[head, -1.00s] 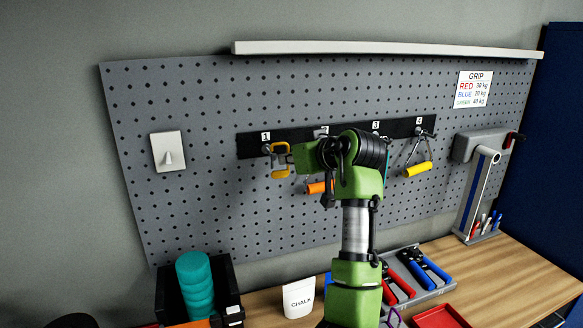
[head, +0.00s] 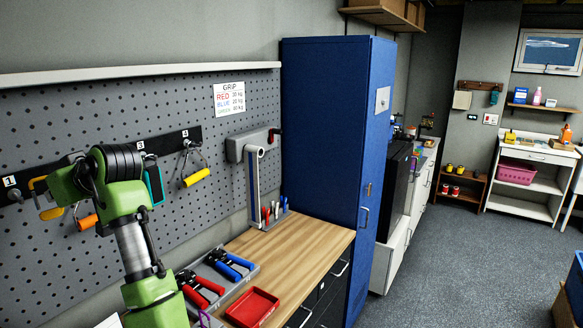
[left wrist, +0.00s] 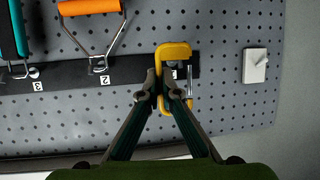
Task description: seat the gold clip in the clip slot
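A yellow-gold, rounded frame-shaped clip (left wrist: 173,51) is at position 1 of the black rail, in the left wrist view; in the head view it shows at the left edge (head: 51,213). My left gripper (left wrist: 161,90) has its two fingers on either side of one long bar of the clip and looks shut on it. The clip is at the rail's end; whether it touches the hook there is unclear. I cannot make out a separate clip slot. In the head view my arm and wrist partly cover the rail. My right gripper is not in view.
An orange-handled grip (left wrist: 90,7) and a teal item (left wrist: 13,30) hang along the rail, with a yellow-handled one (head: 196,177). A white switch-like block (left wrist: 255,66) is on the pegboard. Below are hand grippers, a red tray (head: 252,307) and clear wood bench (head: 290,240).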

